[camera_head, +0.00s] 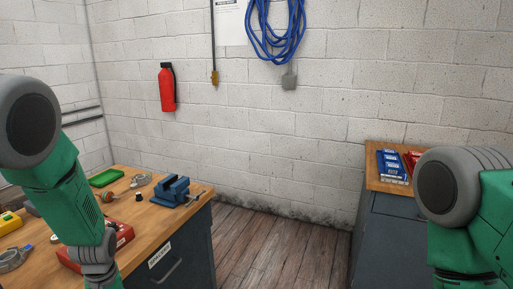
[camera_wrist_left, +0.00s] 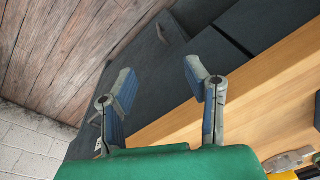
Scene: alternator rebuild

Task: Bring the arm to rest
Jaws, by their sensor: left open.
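My left arm (camera_head: 72,190) comes in at the left of the head view, a green and grey arm hanging over the near part of the wooden workbench; its gripper is out of that view. In the left wrist view my left gripper (camera_wrist_left: 160,85) is open, its two blue-padded fingers wide apart with nothing between them. Behind the fingers are the dark cabinet side and the bench's wooden edge. My right arm (camera_head: 465,210) shows at the right of the head view, in front of the second cabinet. My right gripper is not in view.
The workbench (camera_head: 150,234) carries a blue vise (camera_head: 177,191), a green tray (camera_head: 106,178), a red box (camera_head: 122,235) and a yellow item (camera_head: 9,222). A wood-topped cabinet (camera_head: 372,182) with blue packs (camera_head: 392,166) stands right. The plank floor (camera_head: 280,246) between is clear.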

